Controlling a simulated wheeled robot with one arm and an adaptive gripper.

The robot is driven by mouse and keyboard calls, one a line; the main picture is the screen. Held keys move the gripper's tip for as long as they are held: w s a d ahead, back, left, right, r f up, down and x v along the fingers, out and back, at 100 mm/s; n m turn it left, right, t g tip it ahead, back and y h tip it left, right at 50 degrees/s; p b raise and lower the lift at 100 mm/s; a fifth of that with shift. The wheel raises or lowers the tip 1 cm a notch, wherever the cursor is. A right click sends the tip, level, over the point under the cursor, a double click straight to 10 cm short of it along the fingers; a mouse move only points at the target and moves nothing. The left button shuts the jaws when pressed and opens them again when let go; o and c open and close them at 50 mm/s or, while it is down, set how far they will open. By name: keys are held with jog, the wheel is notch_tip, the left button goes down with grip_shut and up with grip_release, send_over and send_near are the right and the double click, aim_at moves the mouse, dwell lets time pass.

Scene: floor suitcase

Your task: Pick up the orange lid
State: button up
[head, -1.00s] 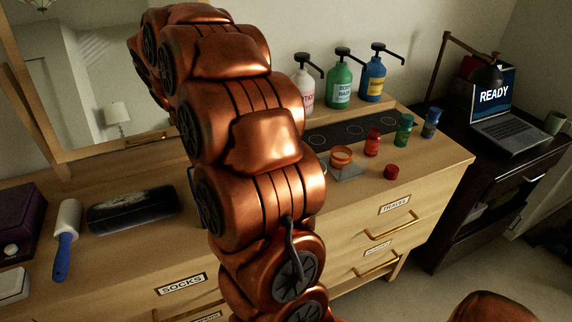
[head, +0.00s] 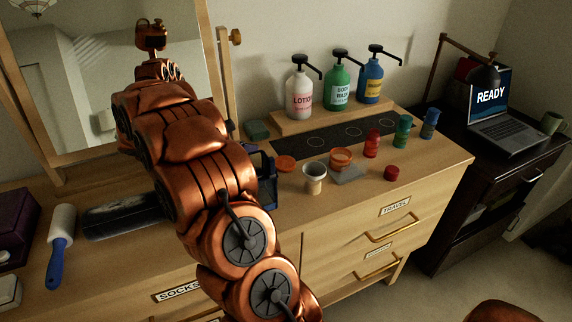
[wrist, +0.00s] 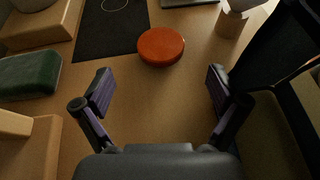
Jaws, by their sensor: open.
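The orange lid (head: 286,163) lies flat on the dresser top, left of the white-and-tan cup. In the wrist view the orange lid (wrist: 161,46) is a round disc just beyond the fingertips, roughly centred between them. My gripper (wrist: 160,86) is open and empty, with its two dark purple-padded fingers spread wider than the lid. Bare wood shows between the fingers. In the head view my arm hides most of the gripper.
A green block (wrist: 30,74) lies left of the fingers. A dark framed object (wrist: 285,100) is close on the right. Pump bottles (head: 337,85) stand behind on a wooden riser.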

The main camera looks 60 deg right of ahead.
aim_at(284, 162)
jog(key=p+x, duration=0.1)
jog(key=x, duration=0.6)
jog(key=shift+s+d+r, duration=0.1)
jog(key=c, duration=1)
